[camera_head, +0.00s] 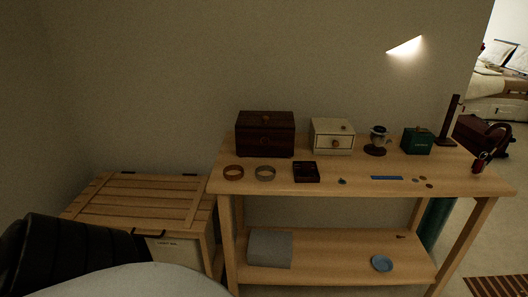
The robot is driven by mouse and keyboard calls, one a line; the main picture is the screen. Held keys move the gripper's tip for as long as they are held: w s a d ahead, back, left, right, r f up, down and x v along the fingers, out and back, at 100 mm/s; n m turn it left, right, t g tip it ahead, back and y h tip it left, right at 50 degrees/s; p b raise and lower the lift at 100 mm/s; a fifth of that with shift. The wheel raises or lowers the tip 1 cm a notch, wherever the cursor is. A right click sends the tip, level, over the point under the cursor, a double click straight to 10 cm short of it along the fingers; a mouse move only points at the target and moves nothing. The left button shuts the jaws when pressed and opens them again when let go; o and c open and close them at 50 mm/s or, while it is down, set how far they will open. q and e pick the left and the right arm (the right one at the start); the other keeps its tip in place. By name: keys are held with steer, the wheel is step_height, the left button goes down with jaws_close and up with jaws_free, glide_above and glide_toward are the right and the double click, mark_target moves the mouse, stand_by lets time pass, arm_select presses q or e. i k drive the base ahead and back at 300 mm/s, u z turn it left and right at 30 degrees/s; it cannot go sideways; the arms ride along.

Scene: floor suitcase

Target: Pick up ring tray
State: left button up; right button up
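A small dark reddish-brown square tray (306,173) with a raised rim sits on the tabletop of a light wooden table (350,180), left of the middle. It looks like the ring tray. Its inside is dark and I cannot make out what it holds. A small round blue dish (381,264) lies on the lower shelf. Neither of my grippers is in view, and nothing of mine touches the tray.
A dark wooden box (265,134), a cream drawer box (332,136) and a green box (416,141) stand behind the tray. A brown band (233,172) and a grey band (265,173) lie left of it. A slatted wooden chest (140,203) stands left of the table.

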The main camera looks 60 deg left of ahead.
mark_target(306, 167)
steer(key=u, duration=1.5)
